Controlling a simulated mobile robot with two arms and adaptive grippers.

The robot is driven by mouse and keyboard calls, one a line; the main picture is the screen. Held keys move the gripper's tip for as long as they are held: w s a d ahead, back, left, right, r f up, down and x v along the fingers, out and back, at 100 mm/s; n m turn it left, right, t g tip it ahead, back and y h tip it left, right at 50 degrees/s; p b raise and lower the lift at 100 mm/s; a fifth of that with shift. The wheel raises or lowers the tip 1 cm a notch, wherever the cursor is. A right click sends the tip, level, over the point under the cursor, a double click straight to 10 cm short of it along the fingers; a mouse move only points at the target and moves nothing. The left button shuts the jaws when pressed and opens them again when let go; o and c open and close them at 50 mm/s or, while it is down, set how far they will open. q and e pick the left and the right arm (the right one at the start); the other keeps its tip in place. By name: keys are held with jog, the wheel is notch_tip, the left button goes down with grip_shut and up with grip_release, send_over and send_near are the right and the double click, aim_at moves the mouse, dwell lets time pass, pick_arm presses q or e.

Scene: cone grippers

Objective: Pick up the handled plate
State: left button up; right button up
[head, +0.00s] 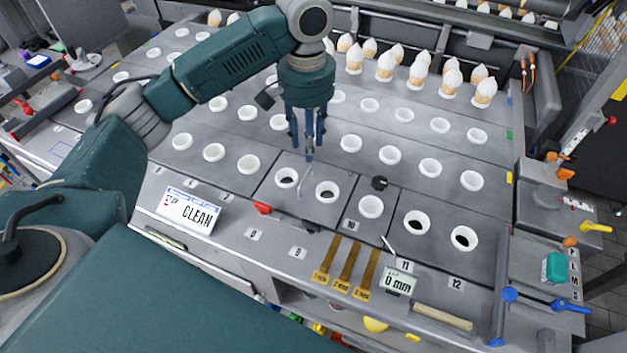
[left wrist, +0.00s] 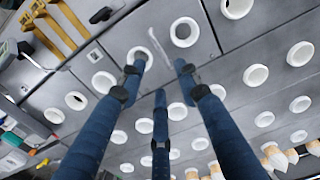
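The handled plate (head: 270,193) is a grey panel lying in the grey worktop. It has two white-rimmed holes and a thin, pale upright handle (head: 301,189) between them. In the left wrist view the handle (left wrist: 158,42) shows as a pale curved bar. My left gripper (head: 308,143) has three blue fingers pointing down, above and just behind the handle in the head view. In the left wrist view the fingertips (left wrist: 160,75) are spread apart with nothing between them. Whether any finger touches the handle cannot be told. My right gripper is not in view.
A neighbouring panel has a black knob (head: 379,183). White rings fill many holes around. White-topped cones (head: 420,70) stand at the back. A "CLEAN" sign (head: 189,209), brass strips (head: 346,266) and a "0 mm" display (head: 398,281) lie along the front.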

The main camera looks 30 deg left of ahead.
aim_at(308, 172)
pick_arm(q)
jog(key=f, duration=0.2)
jog(key=s+f+p, duration=0.1)
jog(key=f, duration=0.1)
jog(key=shift+w+f, duration=0.1)
jog(key=shift+f, duration=0.25)
notch_tip(308, 172, down, 4)
jog(key=shift+w+f+p, duration=0.1)
jog(key=shift+w+p, duration=0.05)
jog(key=shift+p, duration=0.8)
jog(key=shift+f, duration=0.6)
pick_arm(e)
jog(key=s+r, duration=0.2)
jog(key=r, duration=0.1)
pick_arm(q)
grip_shut()
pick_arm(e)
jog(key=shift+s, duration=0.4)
